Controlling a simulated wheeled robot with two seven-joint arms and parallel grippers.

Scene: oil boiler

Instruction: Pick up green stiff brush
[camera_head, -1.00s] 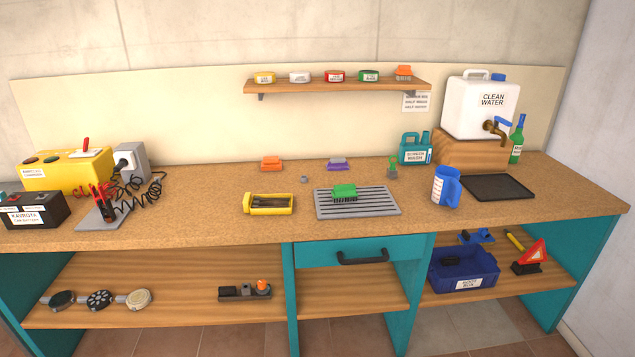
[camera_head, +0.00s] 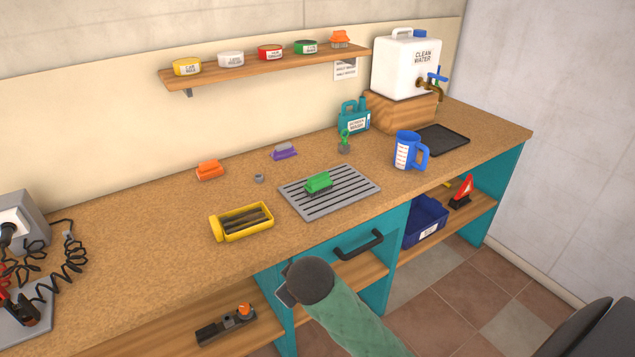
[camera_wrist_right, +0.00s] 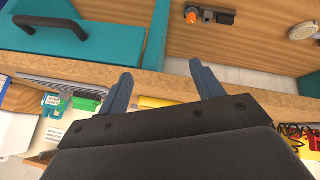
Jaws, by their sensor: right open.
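The green stiff brush (camera_head: 318,182) lies on a grey slotted rack (camera_head: 345,200) on the workbench. In the right wrist view, which is upside down, a green brush (camera_wrist_right: 86,103) shows left of the fingers. My right arm comes in from the bottom right of the head view, in front of the bench. Its gripper (camera_head: 286,292) is mostly hidden there behind the wrist. In the wrist view my right gripper (camera_wrist_right: 160,74) is open and empty, its two fingers spread before the bench edge, apart from the brush. My left gripper is not in view.
A yellow tray (camera_head: 241,222) stands left of the rack, and a blue jug (camera_head: 407,150) right of it. An orange brush (camera_head: 209,170) and a purple brush (camera_head: 284,151) lie behind. A drawer handle (camera_head: 358,246) projects below the bench edge.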

